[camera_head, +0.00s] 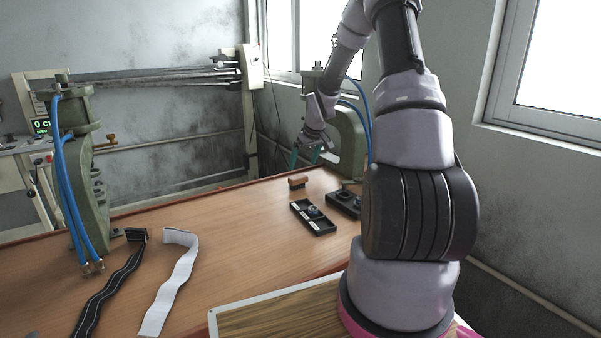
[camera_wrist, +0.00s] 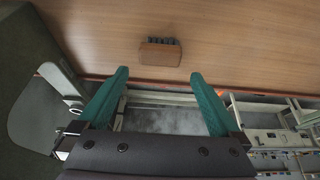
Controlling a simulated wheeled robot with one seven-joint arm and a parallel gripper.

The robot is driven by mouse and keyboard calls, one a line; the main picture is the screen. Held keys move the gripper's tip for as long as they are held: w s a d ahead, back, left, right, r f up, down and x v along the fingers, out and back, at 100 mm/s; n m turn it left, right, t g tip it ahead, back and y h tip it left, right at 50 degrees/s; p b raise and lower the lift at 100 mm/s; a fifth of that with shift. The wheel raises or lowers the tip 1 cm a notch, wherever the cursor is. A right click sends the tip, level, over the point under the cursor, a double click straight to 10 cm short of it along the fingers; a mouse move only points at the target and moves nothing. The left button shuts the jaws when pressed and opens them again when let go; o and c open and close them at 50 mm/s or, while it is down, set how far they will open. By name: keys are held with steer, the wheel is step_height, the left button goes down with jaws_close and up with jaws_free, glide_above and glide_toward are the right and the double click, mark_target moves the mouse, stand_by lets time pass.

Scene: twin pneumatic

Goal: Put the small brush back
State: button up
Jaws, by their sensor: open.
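The small brush (camera_head: 298,183) has a brown wooden back and dark bristles. It rests on the wooden table near the far edge. In the wrist view the brush (camera_wrist: 160,54) lies ahead of the fingertips, between their lines, with its bristles toward the top of the picture. My gripper (camera_head: 306,158) is open and empty, above the table edge and apart from the brush. Its two green fingers (camera_wrist: 159,75) are spread wide in the wrist view. No finger touches the brush.
A black tray (camera_head: 325,228) with small parts stands in front of the brush, with another black holder (camera_head: 343,204) to its right. A green press (camera_head: 347,140) stands behind my gripper, another (camera_head: 90,190) at left. Black and white strips lie on the left; the table's middle is clear.

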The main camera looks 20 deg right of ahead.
steer(key=s+a+r+m+h, duration=0.1)
steer(key=s+a+r, duration=0.2)
steer(key=s+r, duration=0.55)
steer(key=s+a+r+m, duration=0.1)
steer(key=s+a+r, duration=0.3)
steer(key=r, duration=0.8)
steer(key=s+a+r+m, duration=0.1)
steer(key=s+r, duration=0.2)
steer(key=s, duration=0.4)
steer(key=s+a+r+m+t+y, duration=0.1)
steer(key=s+a+r+m, duration=0.1)
steer(key=s, duration=0.6)
steer(key=s+a+r+m+t+y, duration=0.1)
steer(key=s+r, duration=0.3)
steer(key=s, duration=0.4)
steer(key=shift+a+r, duration=0.2)
steer(key=shift+a, duration=0.55)
